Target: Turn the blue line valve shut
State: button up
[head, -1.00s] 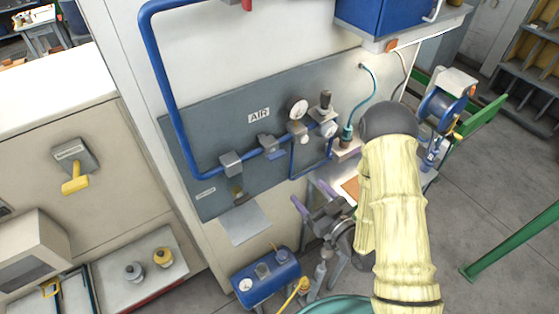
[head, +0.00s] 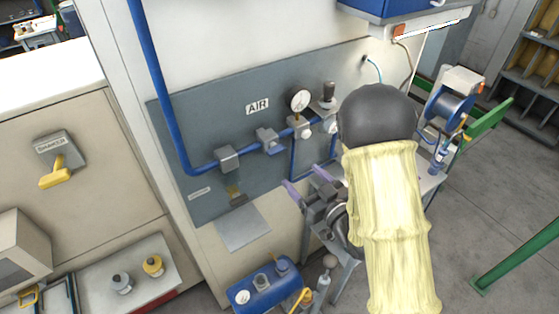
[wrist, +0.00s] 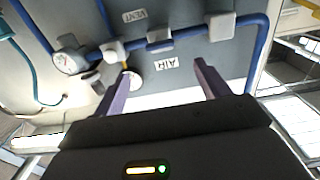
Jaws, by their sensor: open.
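The blue line valve (head: 267,138) is a grey body with a blue handle on the blue pipe, below the AIR label. It also shows in the upside-down wrist view (wrist: 159,37), near the top, with its handle along the pipe. My gripper (head: 306,181) is open and empty, its two purple fingers spread below and to the right of the valve in the head view. In the wrist view my gripper (wrist: 163,68) has its fingers apart, pointing at the panel, with the valve beyond and between them. I see no contact.
A pressure gauge (head: 300,99) sits right of the valve, and a grey pipe clamp (head: 227,158) left of it. A blue tank (head: 263,286) stands below. A hose reel (head: 446,107) is at the right. A yellow danger handle (head: 54,178) is on the left cabinet.

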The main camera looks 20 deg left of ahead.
aim_at(278, 152)
jog(key=x, duration=1)
jog(key=shift+w+a+r, duration=0.15)
jog(key=shift+a, duration=0.05)
jog(key=shift+w+a+f, duration=0.2)
jog(key=shift+w+a, duration=0.2)
jog(key=c, duration=1)
